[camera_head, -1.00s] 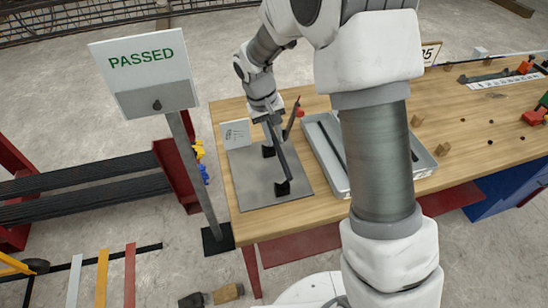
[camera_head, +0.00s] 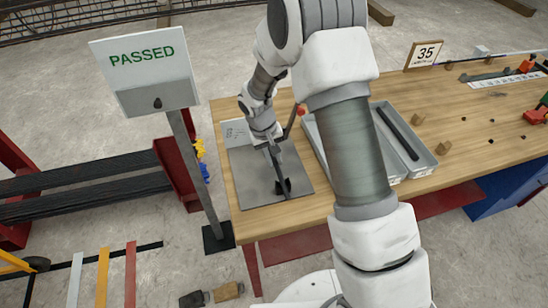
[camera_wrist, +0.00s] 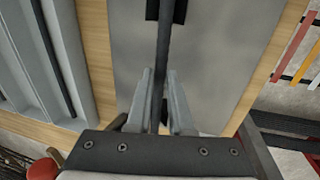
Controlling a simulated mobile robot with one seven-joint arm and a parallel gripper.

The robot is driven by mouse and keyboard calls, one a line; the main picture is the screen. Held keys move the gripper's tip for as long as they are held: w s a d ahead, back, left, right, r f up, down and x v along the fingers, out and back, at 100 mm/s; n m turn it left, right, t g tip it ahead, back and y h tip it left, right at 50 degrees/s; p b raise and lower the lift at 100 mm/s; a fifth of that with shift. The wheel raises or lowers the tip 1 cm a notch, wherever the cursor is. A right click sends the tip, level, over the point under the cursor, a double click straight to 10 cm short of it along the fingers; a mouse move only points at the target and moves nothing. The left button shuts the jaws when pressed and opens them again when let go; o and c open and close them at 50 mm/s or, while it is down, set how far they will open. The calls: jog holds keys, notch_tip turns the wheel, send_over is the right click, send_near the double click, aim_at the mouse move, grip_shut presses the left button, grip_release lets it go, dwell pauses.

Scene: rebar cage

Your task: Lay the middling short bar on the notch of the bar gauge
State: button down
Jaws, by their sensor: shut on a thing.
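A dark bar (camera_wrist: 163,50) is in the jaws of my gripper (camera_wrist: 160,78). In the head view my gripper (camera_head: 272,148) is low over the grey plate of the bar gauge (camera_head: 247,185). The gauge has black notch blocks; the near one (camera_head: 283,187) shows under the bar's near end, and my gripper hides the far one. In the wrist view the bar lines up with the upper block (camera_wrist: 181,10). I cannot tell whether the bar rests in the notches. Its length rank cannot be judged here.
A grey tray (camera_head: 432,163) right of the gauge holds another dark bar (camera_head: 397,133). A lever with a red knob (camera_head: 301,111) stands close beside my gripper. A PASSED sign (camera_head: 150,62) on a post stands left of the table (camera_head: 222,112). Small wooden blocks (camera_head: 443,147) lie right of the tray.

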jog(key=shift+f, duration=0.1)
jog(key=c, duration=0.8)
grip_release()
notch_tip(320, 180, up, 12)
jog(key=a, duration=0.2)
jog(key=s+d+r+m+t+y, duration=0.1)
jog(key=s+d+r, duration=0.35)
jog(key=r, duration=0.25)
jog(key=s+d+r+t, duration=0.1)
jog(key=s+d+r, duration=0.2)
jog(key=s+r, duration=0.35)
jog(key=shift+s+d+r+m+t+y, duration=0.2)
jog(key=shift+s+d+r+t, duration=0.5)
jog(key=shift+s, duration=1.55)
jog(key=shift+s+d+r+m+t+y, duration=0.3)
jog(key=shift+s+d+r, duration=0.7)
jog(key=shift+s, duration=1.2)
jog(key=shift+s+d+r+m+t+y, duration=0.1)
jog(key=shift+s+d+r+t, duration=0.45)
jog(key=shift+s+r, duration=1.2)
jog(key=shift+s+f, duration=0.5)
jog(key=shift+f, duration=0.05)
